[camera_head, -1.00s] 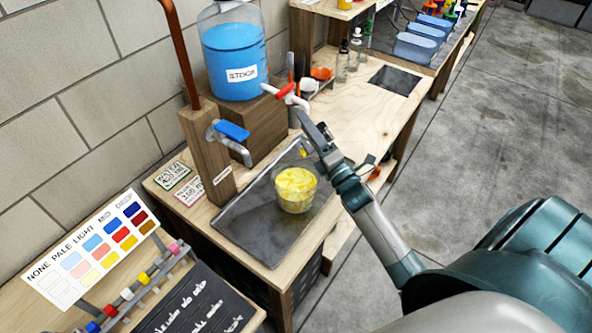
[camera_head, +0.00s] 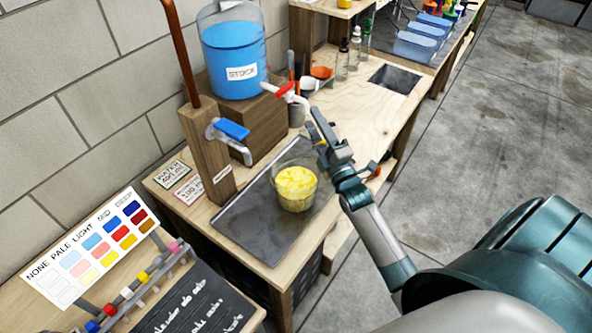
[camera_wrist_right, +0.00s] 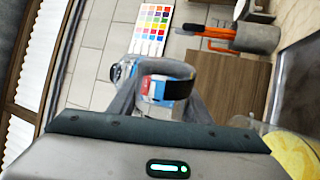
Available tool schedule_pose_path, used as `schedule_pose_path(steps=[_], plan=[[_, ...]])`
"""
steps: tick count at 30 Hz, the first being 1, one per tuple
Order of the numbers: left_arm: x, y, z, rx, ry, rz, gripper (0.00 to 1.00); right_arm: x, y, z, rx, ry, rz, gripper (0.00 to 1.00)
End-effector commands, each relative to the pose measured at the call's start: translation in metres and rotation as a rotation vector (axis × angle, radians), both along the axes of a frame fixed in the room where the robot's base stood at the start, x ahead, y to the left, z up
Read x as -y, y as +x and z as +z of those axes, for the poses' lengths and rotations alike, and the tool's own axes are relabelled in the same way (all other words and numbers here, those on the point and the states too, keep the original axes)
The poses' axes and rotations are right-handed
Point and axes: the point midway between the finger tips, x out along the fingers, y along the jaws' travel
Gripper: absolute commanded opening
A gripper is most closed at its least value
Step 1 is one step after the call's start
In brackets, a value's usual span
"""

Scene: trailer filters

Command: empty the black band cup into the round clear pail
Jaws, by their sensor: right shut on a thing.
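The round clear pail (camera_head: 297,204) stands upright on the dark tray, with yellow contents in it. My right gripper (camera_head: 322,132) is just above and to the right of the pail in the head view. In the right wrist view my right gripper (camera_wrist_right: 165,100) is shut on a small clear cup with a black band (camera_wrist_right: 168,70). The cup is mostly hidden behind the fingers in the head view, and I cannot tell how much is in it. Yellow contents of the pail (camera_wrist_right: 292,152) show at the lower right of the wrist view. My left gripper is not in view.
A blue stock tank (camera_head: 235,60) with a red-handled tap (camera_head: 285,90) stands behind the tray (camera_head: 245,225). A blue-handled tap (camera_head: 232,131) is on a wooden post. A colour chart (camera_head: 95,250) stands at the left. Bottles (camera_head: 343,60) stand at the back.

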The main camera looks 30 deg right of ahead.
Motion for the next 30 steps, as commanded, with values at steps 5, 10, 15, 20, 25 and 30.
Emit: schedule_pose_path(steps=[5,10,15,20,25,30], plan=[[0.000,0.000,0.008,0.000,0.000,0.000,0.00,0.006,0.000,0.010,0.013,0.144,0.001,0.17],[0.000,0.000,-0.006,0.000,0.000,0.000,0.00,0.023,-0.002,-0.005,0.020,0.257,0.001,0.17],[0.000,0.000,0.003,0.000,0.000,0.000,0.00,0.027,-0.003,-0.011,0.032,0.409,0.005,0.17],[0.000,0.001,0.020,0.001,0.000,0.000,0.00,0.027,-0.003,-0.005,0.044,0.532,0.009,0.17],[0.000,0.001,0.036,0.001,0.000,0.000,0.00,0.027,-0.003,-0.002,0.054,0.653,0.012,0.17],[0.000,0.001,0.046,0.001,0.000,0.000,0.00,0.028,-0.003,-0.007,0.066,0.786,0.015,0.17]])
